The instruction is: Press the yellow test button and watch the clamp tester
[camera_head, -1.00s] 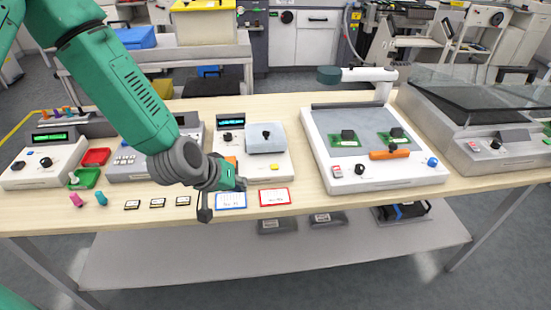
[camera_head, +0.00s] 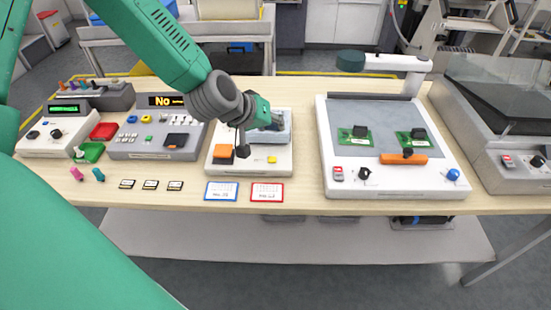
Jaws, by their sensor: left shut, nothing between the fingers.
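A white tester (camera_head: 236,167) stands at the middle of the table, with an orange block (camera_head: 223,151) and a yellow button (camera_head: 272,160) on its front. A grey block (camera_head: 284,137) sits on its top. My left gripper (camera_head: 260,126) is over this tester, in front of the grey block, shut and empty. It is behind and above the yellow button, apart from it. My arm hides the tester's display. A grey unit (camera_head: 118,153) to the left shows an amber display starting "No" (camera_head: 166,101) and has a small yellow button (camera_head: 147,119). My right gripper is not in view.
A blue-edged card (camera_head: 221,191) and a red-edged card (camera_head: 267,192) lie in front of the tester. Small dark chips (camera_head: 150,185) lie to their left. A white board station (camera_head: 395,180) with an orange handle (camera_head: 404,158) stands to the right.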

